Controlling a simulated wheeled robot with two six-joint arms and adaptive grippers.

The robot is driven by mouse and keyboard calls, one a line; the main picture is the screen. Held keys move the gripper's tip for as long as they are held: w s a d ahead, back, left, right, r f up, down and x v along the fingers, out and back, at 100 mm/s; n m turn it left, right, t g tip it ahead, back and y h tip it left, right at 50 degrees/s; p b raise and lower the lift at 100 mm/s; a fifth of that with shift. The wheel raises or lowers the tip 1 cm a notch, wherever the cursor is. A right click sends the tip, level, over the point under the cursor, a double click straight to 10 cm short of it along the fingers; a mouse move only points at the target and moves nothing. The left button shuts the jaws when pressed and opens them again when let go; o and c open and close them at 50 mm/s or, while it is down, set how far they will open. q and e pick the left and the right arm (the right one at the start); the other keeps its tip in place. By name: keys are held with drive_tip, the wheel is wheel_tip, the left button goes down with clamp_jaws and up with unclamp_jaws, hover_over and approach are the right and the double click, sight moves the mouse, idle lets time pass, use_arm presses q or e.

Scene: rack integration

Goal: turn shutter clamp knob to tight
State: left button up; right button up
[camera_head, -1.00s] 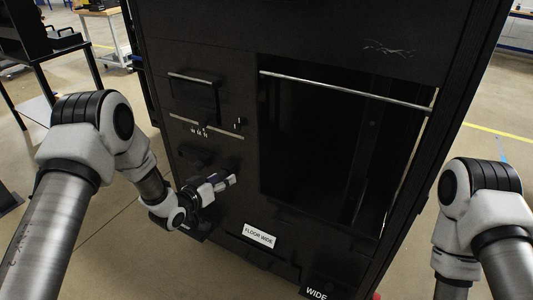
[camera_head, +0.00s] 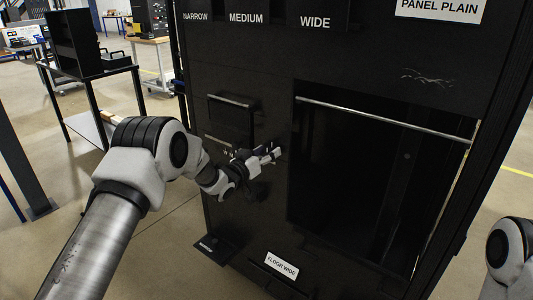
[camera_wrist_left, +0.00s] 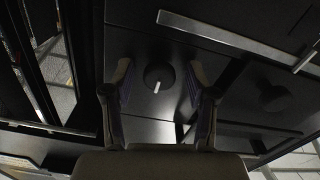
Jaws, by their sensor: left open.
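A dark round knob (camera_wrist_left: 158,78) with a short white mark is on the black panel in the left wrist view. The mark points nearly straight up and down in that picture. My left gripper (camera_wrist_left: 160,88) is open, with one finger on each side of the knob in the picture. I cannot tell whether the fingers touch it. In the head view my left gripper (camera_head: 276,152) is at the black cabinet front (camera_head: 240,185), left of the large opening. The knob cannot be made out there. My right gripper is out of view.
A second dark knob (camera_wrist_left: 273,97) sits to the right in the wrist view. A metal bar (camera_wrist_left: 220,34) crosses above. In the head view, a handle (camera_head: 231,100) is above the gripper, and a silver bar (camera_head: 385,119) spans the opening (camera_head: 350,180). A "FLOOR WIDE" label (camera_head: 282,265) is below.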

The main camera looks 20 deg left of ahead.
use_arm(q)
clamp_jaws()
